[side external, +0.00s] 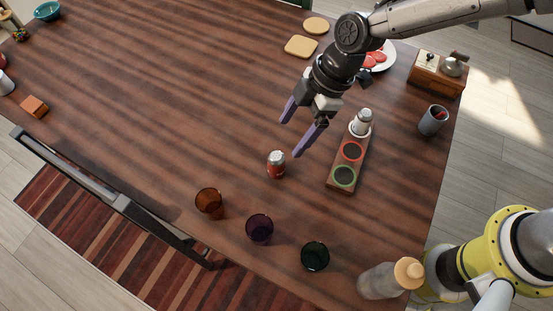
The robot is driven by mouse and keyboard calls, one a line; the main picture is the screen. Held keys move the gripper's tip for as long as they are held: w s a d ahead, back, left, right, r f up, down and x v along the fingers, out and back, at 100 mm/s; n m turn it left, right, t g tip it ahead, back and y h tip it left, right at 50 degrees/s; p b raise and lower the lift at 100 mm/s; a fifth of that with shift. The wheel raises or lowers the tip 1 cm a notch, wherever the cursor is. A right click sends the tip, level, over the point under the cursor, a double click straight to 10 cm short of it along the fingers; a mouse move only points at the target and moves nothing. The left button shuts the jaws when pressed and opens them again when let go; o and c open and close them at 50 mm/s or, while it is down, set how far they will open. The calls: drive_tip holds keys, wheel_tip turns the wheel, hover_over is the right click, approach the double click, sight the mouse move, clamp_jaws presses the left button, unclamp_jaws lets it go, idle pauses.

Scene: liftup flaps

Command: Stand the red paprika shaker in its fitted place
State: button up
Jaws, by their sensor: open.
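The red paprika shaker (276,170) stands upright on the wooden table, a small red jar with a silvery top. A wooden rack (335,185) lies to its right with a row of round places. The red-ringed place (352,151) in the middle is empty, and so is the green-ringed place (344,175) at the near end. A white-grey shaker (361,123) stands in the far place. My gripper (292,138) is open and empty, with its purple fingers above and beyond the paprika shaker, apart from it as far as I can tell.
Amber (209,203), purple (260,228) and dark green (315,255) glasses stand along the near edge. A bottle (385,281) is at the near right corner. A grey cup (433,120) and a coffee grinder (437,74) stand right. The table's left middle is clear.

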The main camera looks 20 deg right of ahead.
sight(281, 155)
drive_tip(key=x, duration=0.7)
drive_tip(key=shift+f, duration=0.35)
drive_tip(key=f, duration=0.4)
drive_tip(key=shift+w+a+f, duration=0.25)
drive_tip(key=shift+a+f, duration=0.05)
drive_tip(key=shift+a, duration=0.1)
drive_tip(key=shift+a+f, duration=0.2)
drive_tip(key=shift+f, duration=0.2)
clamp_jaws()
